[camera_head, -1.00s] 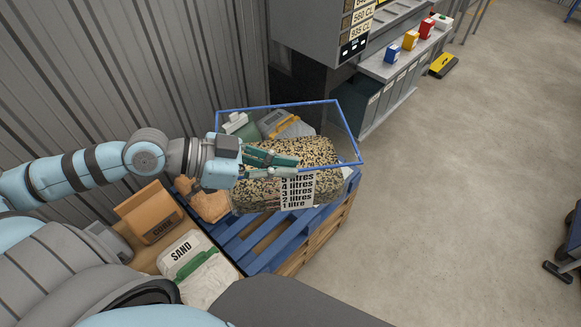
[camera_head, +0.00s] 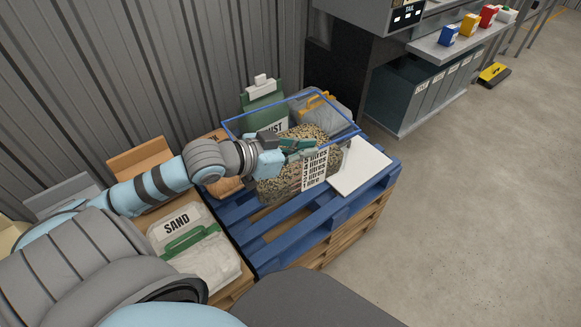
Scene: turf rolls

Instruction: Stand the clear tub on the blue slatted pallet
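The clear tub (camera_head: 313,171) has a blue rim, a litre scale on its near side and a speckled, grain-like filling. It is upright over the blue slatted pallet (camera_head: 318,222). I cannot tell whether its base touches the slats. My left gripper (camera_head: 299,146) is at the tub's near left side, with its dark green fingers closed at the upper wall below the rim. The exact contact is partly hidden. My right gripper is out of view.
A white flat board (camera_head: 361,170) lies on the pallet right of the tub. A green bag (camera_head: 264,103) and a grey-orange bag (camera_head: 335,112) stand behind it. A sand bag (camera_head: 195,240) and brown box (camera_head: 140,158) are at left. Open floor (camera_head: 470,220) is at right.

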